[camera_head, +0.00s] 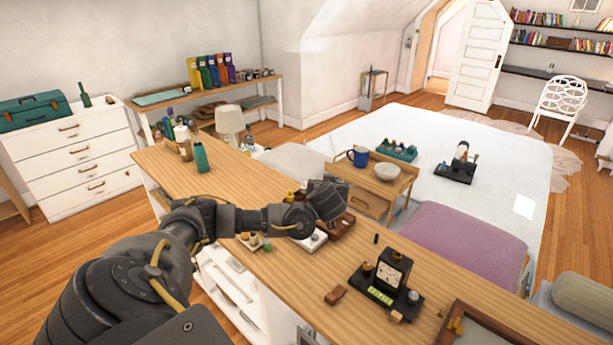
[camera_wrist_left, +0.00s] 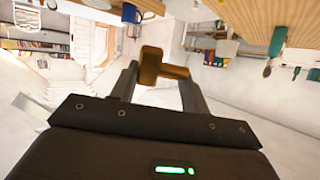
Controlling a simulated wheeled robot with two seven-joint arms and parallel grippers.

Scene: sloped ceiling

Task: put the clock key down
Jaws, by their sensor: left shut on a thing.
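The clock key (camera_wrist_left: 152,68), a gold-brown T-shaped piece, is between the fingers of my left gripper (camera_wrist_left: 158,82) in the left wrist view. In the head view my left gripper (camera_head: 328,200) is over the wooden counter (camera_head: 270,235), near its far edge; its fingers and the key are hidden there. A black clock (camera_head: 392,272) with a pale dial stands on a dark base at the counter's right part, to the right of and nearer than the gripper. My right gripper is not in view.
A small brown block (camera_head: 335,295) lies left of the clock, and a wooden-framed tray (camera_head: 480,325) lies to its right. A green bottle (camera_head: 201,158) stands at the counter's left. A wooden tray table (camera_head: 365,200) with a blue mug (camera_head: 358,156) and bowl (camera_head: 387,172) is beyond.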

